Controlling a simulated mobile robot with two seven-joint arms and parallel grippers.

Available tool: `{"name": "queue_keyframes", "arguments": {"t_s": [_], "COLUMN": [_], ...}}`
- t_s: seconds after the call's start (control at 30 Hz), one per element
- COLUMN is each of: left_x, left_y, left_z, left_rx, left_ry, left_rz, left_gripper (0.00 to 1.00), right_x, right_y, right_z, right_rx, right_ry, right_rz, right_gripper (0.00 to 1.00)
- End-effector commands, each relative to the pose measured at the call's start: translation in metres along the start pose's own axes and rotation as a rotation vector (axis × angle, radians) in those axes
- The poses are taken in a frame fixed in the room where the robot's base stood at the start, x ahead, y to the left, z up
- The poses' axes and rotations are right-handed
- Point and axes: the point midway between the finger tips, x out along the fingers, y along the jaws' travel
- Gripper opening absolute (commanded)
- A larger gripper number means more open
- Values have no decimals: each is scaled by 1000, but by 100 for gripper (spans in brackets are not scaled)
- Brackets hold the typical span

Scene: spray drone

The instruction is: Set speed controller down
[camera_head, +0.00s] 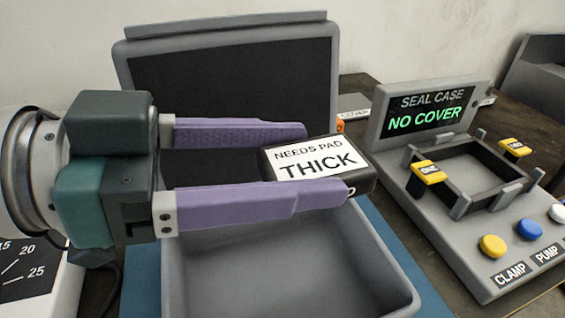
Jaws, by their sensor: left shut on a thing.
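My left gripper (325,162) comes in from the left with its two purple fingers shut on the speed controller (365,174). The controller is a dark block with a white label reading "NEEDS PAD THICK". The fingers hide parts of its sides. It is held above an open grey bin (405,287), near the bin's right side. The visible part of the bin's inside looks empty, though my gripper hides some of it. My right gripper is not in view.
The bin's dark-faced lid (230,80) stands up behind. A blue mat (400,240) lies under the bin. At right, a seal case station (450,240) has a "NO COVER" screen (425,112), yellow clamps and several buttons. A dial device (35,275) is at lower left.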

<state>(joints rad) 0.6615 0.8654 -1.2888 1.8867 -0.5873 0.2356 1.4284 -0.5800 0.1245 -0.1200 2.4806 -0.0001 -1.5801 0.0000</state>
Motion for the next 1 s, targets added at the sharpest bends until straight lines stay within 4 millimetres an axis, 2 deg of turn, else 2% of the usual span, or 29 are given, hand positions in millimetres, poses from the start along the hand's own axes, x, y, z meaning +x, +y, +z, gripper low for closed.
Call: {"name": "queue_keyframes", "arguments": {"t_s": [0.03, 0.13, 0.2, 0.47, 0.63, 1.0], "left_x": [5, 9, 11, 15, 21, 22], "left_y": [0, 0, 0, 0, 0, 0], "left_z": [23, 44, 55, 73, 102, 106], "left_rx": [-5, -5, -3, 0, -2, 1], "left_ry": [0, 1, 1, 1, 1, 1], "left_rz": [-1, -1, 0, 0, -1, 0], "left_gripper": [12, 12, 12, 12, 12, 12], "right_x": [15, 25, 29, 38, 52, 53], "right_y": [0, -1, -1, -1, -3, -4], "right_z": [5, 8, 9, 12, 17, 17], "right_rx": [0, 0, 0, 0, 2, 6], "right_ry": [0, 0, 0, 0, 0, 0], "right_rz": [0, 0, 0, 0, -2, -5], "right_gripper": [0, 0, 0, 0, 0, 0]}}
